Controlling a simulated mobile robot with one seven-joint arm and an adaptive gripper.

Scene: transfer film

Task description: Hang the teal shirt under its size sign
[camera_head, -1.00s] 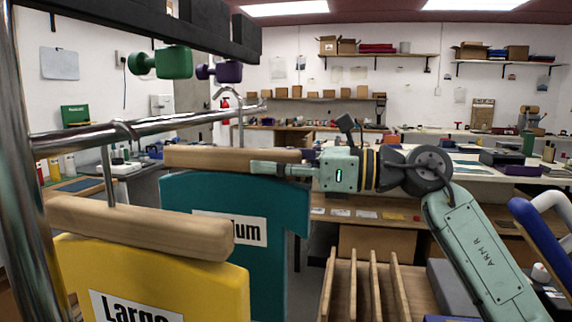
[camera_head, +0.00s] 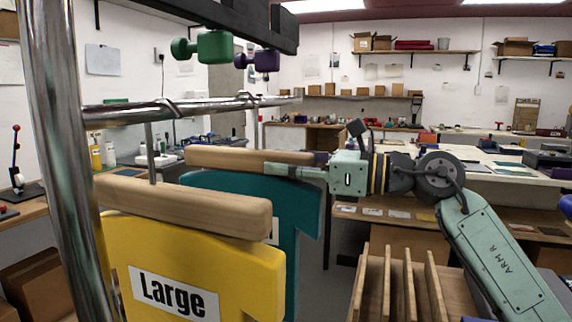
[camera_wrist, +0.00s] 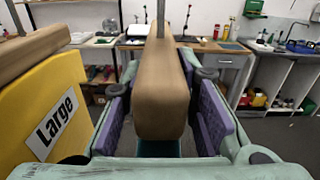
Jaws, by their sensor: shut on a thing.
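The teal shirt (camera_head: 307,215) hangs below a wooden hanger bar (camera_head: 225,157) in the head view, largely hidden behind the yellow shirt. Its white label is almost wholly covered. My gripper (camera_head: 292,169) is shut on the right end of this bar. In the wrist view the bar (camera_wrist: 162,95) runs between the purple finger pads, with a strip of teal below. A metal hook (camera_head: 255,128) rises from the bar to the chrome rail (camera_head: 205,110); I cannot tell whether it rests on the rail. No size sign is readable; a green block (camera_head: 214,47) and a purple block (camera_head: 265,60) hang above the rail.
The yellow shirt (camera_head: 235,265), labelled "Large", hangs nearer on its own wooden bar (camera_head: 185,205); it also shows left in the wrist view (camera_wrist: 45,115). A chrome post (camera_head: 58,150) stands at left. A dark beam (camera_head: 235,20) crosses above. A slatted wooden rack (camera_head: 408,285) stands lower right.

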